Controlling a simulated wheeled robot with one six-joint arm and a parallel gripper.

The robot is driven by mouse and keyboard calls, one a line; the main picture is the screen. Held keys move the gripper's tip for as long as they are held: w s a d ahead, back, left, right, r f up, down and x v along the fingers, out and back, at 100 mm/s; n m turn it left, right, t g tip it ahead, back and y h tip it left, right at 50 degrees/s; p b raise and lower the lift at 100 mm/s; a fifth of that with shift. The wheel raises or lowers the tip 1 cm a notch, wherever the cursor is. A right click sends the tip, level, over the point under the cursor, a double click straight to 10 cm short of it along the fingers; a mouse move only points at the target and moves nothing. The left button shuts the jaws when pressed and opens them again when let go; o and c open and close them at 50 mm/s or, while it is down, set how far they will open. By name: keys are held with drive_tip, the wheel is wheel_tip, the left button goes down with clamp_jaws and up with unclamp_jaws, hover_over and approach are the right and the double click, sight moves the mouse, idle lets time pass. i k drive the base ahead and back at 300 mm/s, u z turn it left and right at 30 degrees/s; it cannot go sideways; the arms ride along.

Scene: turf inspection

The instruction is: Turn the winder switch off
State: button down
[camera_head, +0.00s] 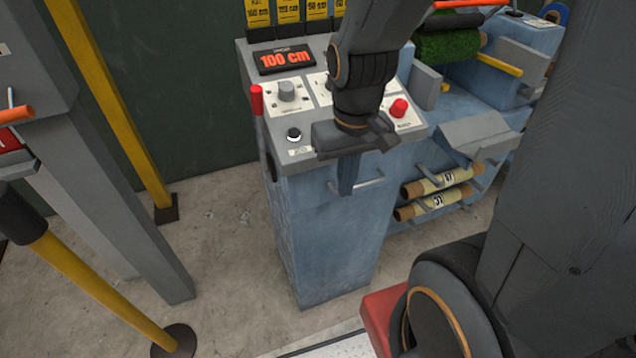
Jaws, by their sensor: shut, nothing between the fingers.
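A blue control console (325,235) with a grey sloping top stands in the middle of the view. At the right of its top is a red knob (398,107) with a small label beside it, too blurred to read surely; it may be the winder switch, and I cannot tell its setting. A grey dial (286,91) sits on a white plate at the left of the panel. My gripper (347,188) is shut and empty, pointing down in front of the console's near edge, left of and below the red knob in the picture. My arm hides the middle of the panel.
A round black button (294,134) and a red lever (256,100) are at the panel's left. Labelled rolls (438,191) rest on side brackets, near green turf (447,46). Yellow posts (115,100) stand left; open floor (225,225) lies between.

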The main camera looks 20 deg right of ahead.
sight(399, 107)
drive_tip(key=z, duration=2.3)
drive_tip(key=k, duration=0.55)
drive_tip(key=u, duration=1.3)
drive_tip(key=i, duration=0.5)
drive_tip(key=z, duration=0.05)
